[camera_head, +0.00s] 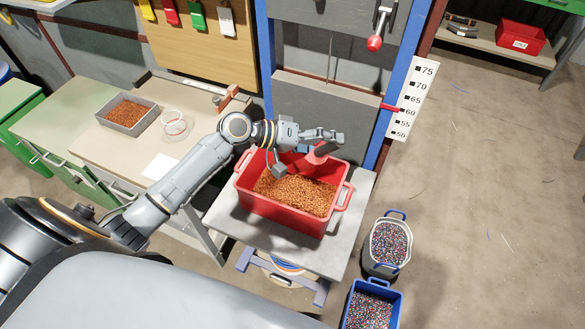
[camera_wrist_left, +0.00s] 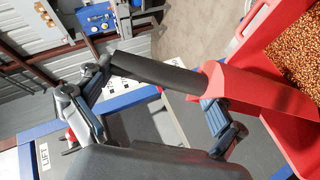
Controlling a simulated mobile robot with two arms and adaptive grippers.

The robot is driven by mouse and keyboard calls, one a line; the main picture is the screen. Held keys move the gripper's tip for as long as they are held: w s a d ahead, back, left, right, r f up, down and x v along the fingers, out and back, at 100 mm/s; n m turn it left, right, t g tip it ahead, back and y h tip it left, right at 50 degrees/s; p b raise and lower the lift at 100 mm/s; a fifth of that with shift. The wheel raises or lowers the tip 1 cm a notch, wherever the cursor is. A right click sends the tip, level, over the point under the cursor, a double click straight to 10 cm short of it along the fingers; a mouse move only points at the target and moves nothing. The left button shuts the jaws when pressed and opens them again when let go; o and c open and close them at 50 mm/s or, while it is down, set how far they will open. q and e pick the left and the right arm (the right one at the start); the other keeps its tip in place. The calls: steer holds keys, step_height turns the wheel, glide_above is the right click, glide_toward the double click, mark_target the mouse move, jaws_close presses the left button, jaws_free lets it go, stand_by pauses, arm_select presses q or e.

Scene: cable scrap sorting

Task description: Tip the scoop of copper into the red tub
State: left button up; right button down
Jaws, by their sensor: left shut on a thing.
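The red tub (camera_head: 284,217) stands on a grey table and holds a broad bed of copper granules (camera_head: 296,192). My left gripper (camera_head: 318,137) is above the tub's back right part, shut on the red scoop (camera_head: 322,153). In the left wrist view, the scoop's dark handle (camera_wrist_left: 158,74) runs across between the gripper's fingers (camera_wrist_left: 150,108), and its red part (camera_wrist_left: 252,92) reaches right towards copper. The scoop's bowl is partly hidden in the head view, so I cannot tell how much copper is in it. My right gripper is not in view.
A grey tray of copper (camera_head: 126,117) and a clear round container (camera_head: 173,122) stand on the left bench. A grey bucket (camera_head: 378,267) and a blue bin (camera_head: 361,288) with mixed granules stand on the floor at right. A blue-framed lift with a height scale (camera_head: 411,98) stands behind the tub.

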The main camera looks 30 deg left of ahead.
arm_select(q)
steer(key=shift+d+r, duration=0.25)
steer(key=shift+r, duration=0.05)
steer(key=shift+s+f, duration=0.1)
steer(key=shift+f, duration=0.05)
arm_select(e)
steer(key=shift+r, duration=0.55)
arm_select(q)
steer(key=d+y+p, duration=0.1)
steer(key=p, duration=0.1)
steer(key=d+f+m+y+p, duration=0.1)
steer(key=d+p, duration=0.1)
steer(key=p, duration=0.1)
steer(key=s+d+f+m+y+p, duration=0.1)
steer(key=p, duration=0.1)
steer(key=shift+s+d+f, duration=0.1)
steer(key=shift+d+f, duration=0.15)
steer(key=shift+d, duration=0.05)
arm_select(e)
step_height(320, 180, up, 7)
